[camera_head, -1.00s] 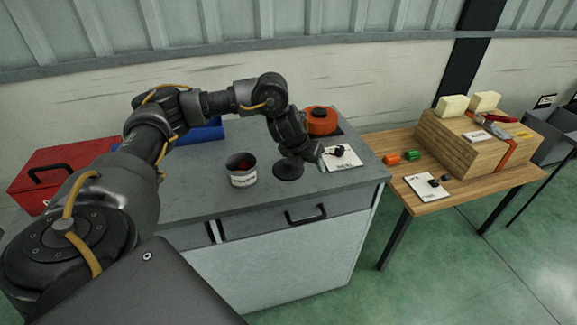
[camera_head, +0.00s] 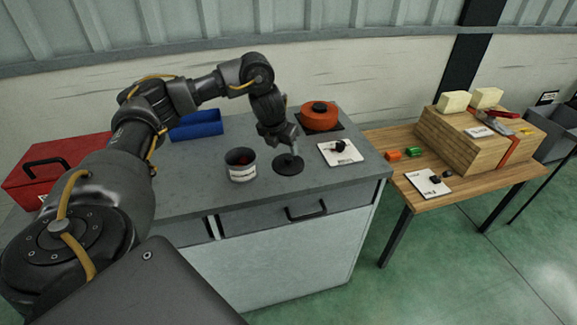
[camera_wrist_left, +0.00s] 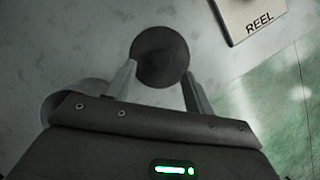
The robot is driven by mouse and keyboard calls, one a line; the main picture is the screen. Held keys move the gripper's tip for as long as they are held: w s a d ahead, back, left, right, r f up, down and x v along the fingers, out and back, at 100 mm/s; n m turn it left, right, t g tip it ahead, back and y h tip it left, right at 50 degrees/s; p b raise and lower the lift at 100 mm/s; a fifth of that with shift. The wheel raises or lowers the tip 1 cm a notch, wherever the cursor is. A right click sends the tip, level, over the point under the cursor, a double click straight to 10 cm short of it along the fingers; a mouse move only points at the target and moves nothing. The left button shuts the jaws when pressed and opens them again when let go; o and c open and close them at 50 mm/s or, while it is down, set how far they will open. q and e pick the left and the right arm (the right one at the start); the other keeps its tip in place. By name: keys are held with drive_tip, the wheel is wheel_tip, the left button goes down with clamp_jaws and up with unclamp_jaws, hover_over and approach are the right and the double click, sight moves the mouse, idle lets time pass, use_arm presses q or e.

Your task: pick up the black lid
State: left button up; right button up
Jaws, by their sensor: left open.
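The black lid (camera_head: 288,165) is a dark round disc lying flat on the grey counter, to the right of an open white-labelled can. My left gripper (camera_head: 285,148) is just above the lid, pointing down, and partly covers it in the head view. Whether a finger touches the lid is hard to tell. My right gripper is out of view.
The can (camera_head: 241,165) stands close on the left of the lid. A card with a black part (camera_head: 340,152) and an orange reel (camera_head: 319,116) are to the right. A blue bin (camera_head: 196,125) and red toolbox (camera_head: 60,165) are further left. A wooden table (camera_head: 460,185) stands beyond.

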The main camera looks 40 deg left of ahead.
sight(288, 156)
use_arm(q)
drive_tip(key=shift+w+d+f, duration=0.1)
drive_tip(key=shift+f, duration=0.3)
drive_tip(key=x, duration=0.4)
drive_tip(key=shift+w+f, duration=0.1)
drive_tip(key=shift+f, duration=0.05)
drive_tip(key=c, duration=1)
drive_tip(key=shift+c, duration=0.2)
